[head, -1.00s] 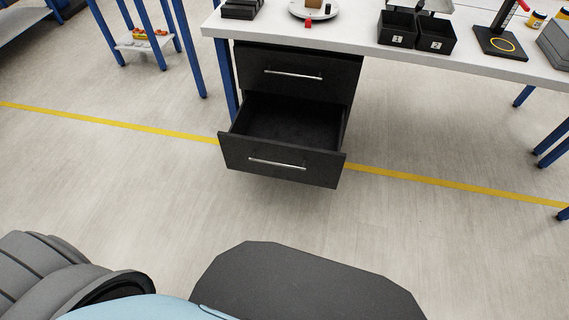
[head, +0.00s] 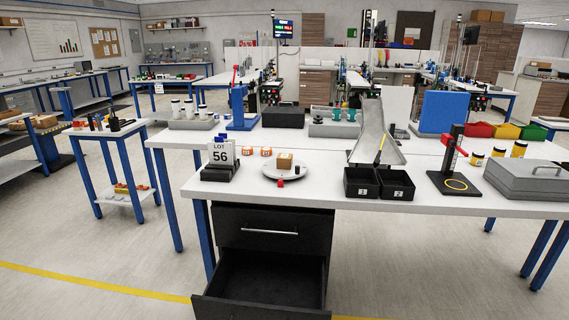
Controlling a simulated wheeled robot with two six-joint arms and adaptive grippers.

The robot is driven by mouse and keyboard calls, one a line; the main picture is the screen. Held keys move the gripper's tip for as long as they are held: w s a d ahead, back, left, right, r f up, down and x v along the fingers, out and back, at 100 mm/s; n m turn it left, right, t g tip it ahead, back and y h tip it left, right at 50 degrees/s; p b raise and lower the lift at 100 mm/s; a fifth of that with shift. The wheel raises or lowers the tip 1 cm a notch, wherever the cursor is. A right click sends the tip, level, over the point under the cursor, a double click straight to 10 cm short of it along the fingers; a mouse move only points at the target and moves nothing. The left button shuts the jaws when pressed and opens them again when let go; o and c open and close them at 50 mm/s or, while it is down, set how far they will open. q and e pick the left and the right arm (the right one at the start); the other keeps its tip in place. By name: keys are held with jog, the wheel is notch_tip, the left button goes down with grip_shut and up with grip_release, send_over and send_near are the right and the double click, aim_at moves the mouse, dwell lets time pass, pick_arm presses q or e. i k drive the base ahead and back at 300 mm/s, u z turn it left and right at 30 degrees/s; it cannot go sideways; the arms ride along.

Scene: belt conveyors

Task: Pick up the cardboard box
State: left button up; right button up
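A small brown cardboard box (head: 285,161) sits on a round white plate (head: 270,171) on the near white workbench, left of its middle. A small red piece (head: 281,183) is at the plate's front edge, with a small dark piece on the plate to the right. Other brown boxes show farther off: one (head: 43,122) on a bench at the left and some (head: 489,16) on top of a cabinet at the back right. Neither of my grippers is in view.
A black drawer (head: 262,307) hangs open below the near bench (head: 350,193). Two black numbered bins (head: 378,184), a LOT 56 sign (head: 221,153), a red-handled stand (head: 454,168) and a grey case (head: 530,178) stand on it. A small side table (head: 92,132) is at left.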

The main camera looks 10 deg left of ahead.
aim_at(283, 161)
jog(key=u, duration=0.1)
jog(key=k, duration=0.45)
jog(key=z, duration=0.65)
jog(key=i, duration=1.45)
jog(key=u, duration=0.7)
